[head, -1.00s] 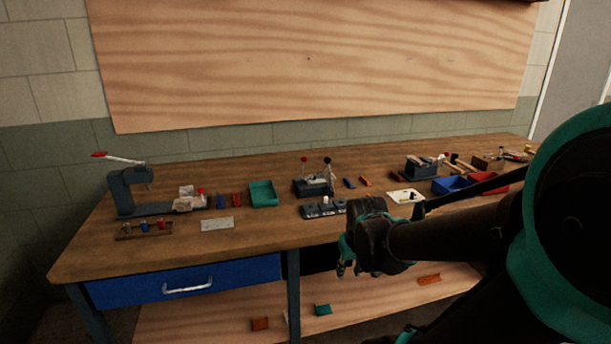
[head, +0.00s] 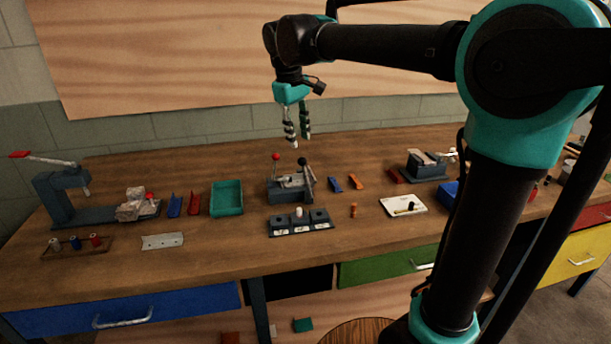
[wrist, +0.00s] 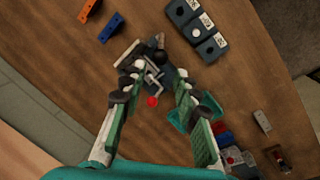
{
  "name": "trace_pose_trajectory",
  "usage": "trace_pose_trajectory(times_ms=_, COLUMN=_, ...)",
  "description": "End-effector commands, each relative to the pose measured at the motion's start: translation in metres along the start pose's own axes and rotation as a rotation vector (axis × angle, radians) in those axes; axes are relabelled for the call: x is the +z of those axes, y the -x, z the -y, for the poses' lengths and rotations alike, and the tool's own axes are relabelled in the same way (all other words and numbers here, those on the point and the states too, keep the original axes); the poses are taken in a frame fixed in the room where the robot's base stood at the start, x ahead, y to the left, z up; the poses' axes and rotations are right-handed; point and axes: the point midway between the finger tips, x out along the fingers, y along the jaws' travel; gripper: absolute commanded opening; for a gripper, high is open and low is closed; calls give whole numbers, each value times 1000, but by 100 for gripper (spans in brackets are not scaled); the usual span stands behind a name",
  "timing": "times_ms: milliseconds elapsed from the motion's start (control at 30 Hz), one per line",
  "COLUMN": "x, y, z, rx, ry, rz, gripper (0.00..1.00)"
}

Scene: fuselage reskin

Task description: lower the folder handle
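A small dark bench device (head: 290,188), which looks like the folder, stands mid-bench with a pale metal plate on top. It has an upright lever with a red knob (head: 276,157) and another lever, its handle, with a black knob (head: 301,161). My gripper (head: 298,138) is open and empty above the device, pointing down. In the wrist view my gripper (wrist: 160,70) has its fingers spread, with the device and the red knob (wrist: 152,101) showing between them. The fingers appear apart from the levers. Part of the device is hidden by the fingers in the wrist view.
A dark block (head: 300,222) with several wells sits just in front of the device. A teal tray (head: 227,198) is to its left, and blue and orange pieces (head: 357,180) to its right. A press with a red-tipped lever (head: 60,200) stands far left.

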Motion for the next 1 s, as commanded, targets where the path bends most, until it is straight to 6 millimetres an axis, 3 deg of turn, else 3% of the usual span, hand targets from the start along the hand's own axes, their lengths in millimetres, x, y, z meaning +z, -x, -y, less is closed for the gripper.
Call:
trace_pose_trajectory(times_ms=600, x=0, y=-120, z=0, rx=0, ry=-2, rz=-1, gripper=31)
trace_pose_trajectory(times_ms=800, x=0, y=-142, z=0, rx=0, ry=-3, rz=-1, gripper=31)
trace_pose_trajectory(times_ms=1000, x=0, y=-149, z=0, rx=0, ry=-3, rz=-1, gripper=31)
